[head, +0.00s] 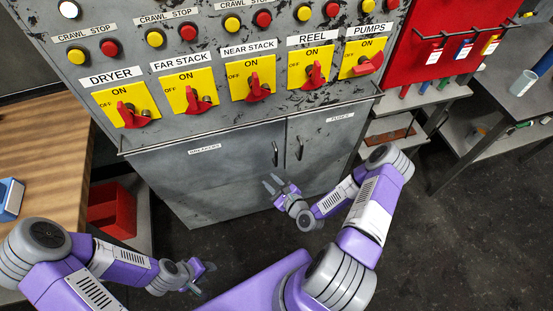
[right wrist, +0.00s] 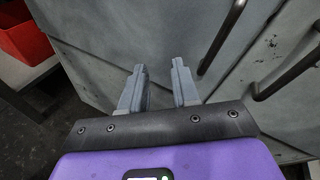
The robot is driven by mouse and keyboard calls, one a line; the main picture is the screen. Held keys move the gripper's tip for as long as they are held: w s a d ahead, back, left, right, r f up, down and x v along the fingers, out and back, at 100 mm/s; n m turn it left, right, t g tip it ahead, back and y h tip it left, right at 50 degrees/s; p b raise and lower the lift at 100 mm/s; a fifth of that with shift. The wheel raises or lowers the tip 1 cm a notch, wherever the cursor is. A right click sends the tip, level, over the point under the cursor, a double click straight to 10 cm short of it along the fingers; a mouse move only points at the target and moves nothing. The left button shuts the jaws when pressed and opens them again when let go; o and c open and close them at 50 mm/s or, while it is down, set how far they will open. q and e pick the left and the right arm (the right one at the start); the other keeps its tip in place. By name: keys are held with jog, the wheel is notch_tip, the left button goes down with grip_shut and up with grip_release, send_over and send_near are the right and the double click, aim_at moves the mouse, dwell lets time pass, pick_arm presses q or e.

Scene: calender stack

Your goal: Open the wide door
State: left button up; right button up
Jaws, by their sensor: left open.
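The wide door (head: 210,170), labelled BREAKERS, is the left door of the grey cabinet and is shut. Its dark bar handle (head: 275,153) is upright near its right edge; this handle also shows in the right wrist view (right wrist: 222,37). My right gripper (head: 272,181) is open and empty, in front of the wide door and below its handle. In the right wrist view the fingers (right wrist: 160,75) are apart, with the handle to their right and not between them. My left gripper (head: 203,277) is open and empty, low and left of the middle, away from the door.
The narrow door (head: 335,145), labelled FUSES, is shut, with its own handle (head: 299,148) close to the wide door's handle. Red switches and buttons fill the panel above. A wooden table (head: 40,140) and a red bin (head: 112,210) stand left. Dark floor (head: 440,240) is clear at right.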

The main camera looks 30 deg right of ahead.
aim_at(276, 158)
jog(key=d+r+m+t+h, duration=0.3)
jog(key=d+m, duration=0.3)
jog(key=w, duration=0.3)
jog(key=w+b, duration=0.1)
jog(key=w, duration=0.3)
jog(key=shift+a+f, duration=0.1)
jog(key=shift+f, duration=0.1)
jog(key=shift+s, duration=0.1)
grip_shut()
